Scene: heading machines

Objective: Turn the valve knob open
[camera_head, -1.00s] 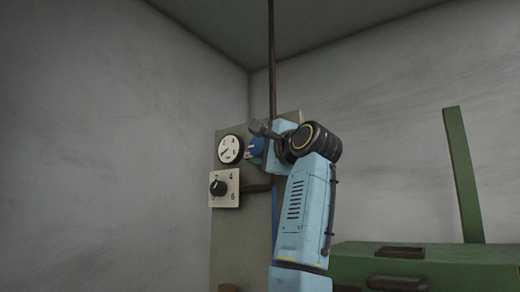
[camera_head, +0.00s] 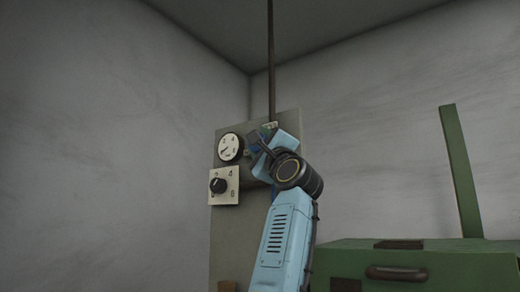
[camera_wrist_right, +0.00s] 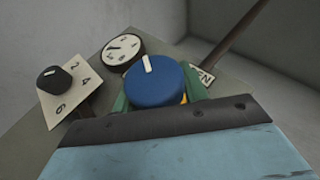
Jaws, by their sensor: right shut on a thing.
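The blue valve knob (camera_wrist_right: 155,84) with a white pointer mark fills the middle of the right wrist view. Its white mark points up and slightly left. My right gripper (camera_wrist_right: 158,92) is shut on the knob, with a green finger on each side of it. Part of a white label (camera_wrist_right: 205,76) ending in "EN" shows behind the right finger. In the head view my right arm covers most of the knob. My left gripper is in neither view.
The grey panel (camera_head: 227,235) also carries a round gauge (camera_head: 230,148) and a black dial (camera_head: 218,186) on a numbered plate, close left of my gripper. A dark pipe (camera_head: 271,60) rises above. A green machine (camera_head: 430,268) stands at right.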

